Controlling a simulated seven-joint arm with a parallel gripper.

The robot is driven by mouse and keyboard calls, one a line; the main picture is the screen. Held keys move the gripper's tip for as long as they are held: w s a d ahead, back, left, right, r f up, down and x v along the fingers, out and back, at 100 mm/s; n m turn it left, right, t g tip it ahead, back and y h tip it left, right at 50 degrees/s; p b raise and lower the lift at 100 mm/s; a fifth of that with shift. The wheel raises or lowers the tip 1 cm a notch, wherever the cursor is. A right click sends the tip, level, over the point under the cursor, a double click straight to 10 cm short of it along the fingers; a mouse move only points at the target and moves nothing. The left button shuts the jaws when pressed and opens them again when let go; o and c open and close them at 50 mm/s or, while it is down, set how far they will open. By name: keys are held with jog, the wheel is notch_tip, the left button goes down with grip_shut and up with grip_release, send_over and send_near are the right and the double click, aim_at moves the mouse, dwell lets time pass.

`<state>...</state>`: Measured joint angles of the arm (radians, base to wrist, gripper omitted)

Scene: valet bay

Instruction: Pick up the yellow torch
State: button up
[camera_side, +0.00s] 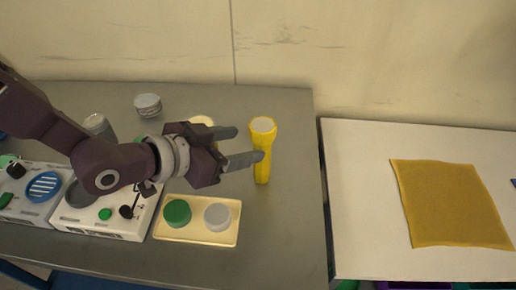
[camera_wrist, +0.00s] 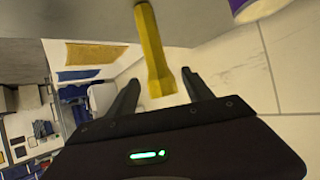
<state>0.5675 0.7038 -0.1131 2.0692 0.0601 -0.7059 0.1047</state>
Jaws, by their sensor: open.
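The yellow torch (camera_side: 263,150) stands upright on the grey table, its wide pale-lensed head up, near the table's right side. My gripper (camera_side: 249,146) is open, with its two grey fingers pointing right at the torch's upper part. In the side view the nearer finger overlaps the torch's edge; I cannot tell whether it touches. In the wrist view the torch (camera_wrist: 154,50) shows between and beyond the fingertips of my gripper (camera_wrist: 160,84), with its head toward the gripper. Nothing is held.
A tan tray (camera_side: 195,236) with a green and a grey disc lies in front of my gripper. White control boxes (camera_side: 103,218) stand at left. A grey round stack (camera_side: 148,105) is behind. A white table (camera_side: 365,200) with a mustard cloth (camera_side: 450,203) is at right, across a gap.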

jog(key=shift+n+t+h, duration=0.3)
jog(key=shift+t+h, duration=0.2)
jog(key=w+d+f, duration=0.6)
jog(key=shift+d+f, duration=0.1)
jog(key=shift+f, duration=0.05)
grip_shut()
